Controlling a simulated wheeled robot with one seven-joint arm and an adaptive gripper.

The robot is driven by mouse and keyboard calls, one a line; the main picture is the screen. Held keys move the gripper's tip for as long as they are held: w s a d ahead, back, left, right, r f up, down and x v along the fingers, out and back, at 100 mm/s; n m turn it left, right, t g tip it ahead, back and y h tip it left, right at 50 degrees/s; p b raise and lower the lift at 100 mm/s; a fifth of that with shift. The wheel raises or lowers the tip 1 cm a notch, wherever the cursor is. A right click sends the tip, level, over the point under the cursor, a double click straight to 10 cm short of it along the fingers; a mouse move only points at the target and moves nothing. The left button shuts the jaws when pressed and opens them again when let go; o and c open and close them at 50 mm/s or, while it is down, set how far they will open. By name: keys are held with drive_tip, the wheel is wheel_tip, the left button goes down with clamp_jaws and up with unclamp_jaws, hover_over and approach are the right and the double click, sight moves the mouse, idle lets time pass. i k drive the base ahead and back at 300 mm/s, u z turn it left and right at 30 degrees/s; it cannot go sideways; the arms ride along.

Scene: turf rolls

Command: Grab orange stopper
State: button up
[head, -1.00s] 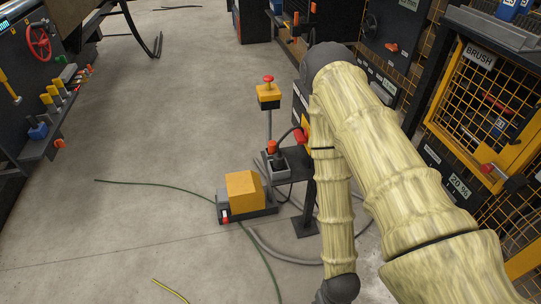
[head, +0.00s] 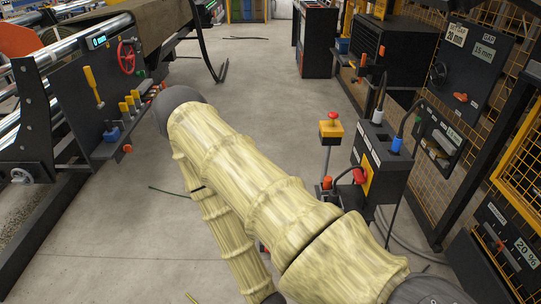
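Several small orange pieces show, and I cannot tell which is the stopper. An orange cap (head: 326,183) stands beside the post of the yellow box, right of my arm. An orange-red end piece (head: 127,149) sits at the end of the tool shelf on the left machine. An orange piece (head: 460,97) is on the dark gauge panel at right. My arm crosses the middle, its elbow at upper left and its forearm running down to the bottom edge. My gripper is out of view below the frame.
A yellow box with a red button (head: 331,128) stands on a post. A dark socket box (head: 382,160) with cable plugs is right of it. The left machine's shelf (head: 112,145) holds yellow-handled tools. Concrete floor (head: 265,90) is open ahead. A yellow-framed mesh fence lines the right.

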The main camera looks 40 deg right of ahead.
sight(327, 180)
drive_tip(key=u, duration=0.25)
drive_tip(key=i, duration=1.05)
drive_tip(key=z, duration=1)
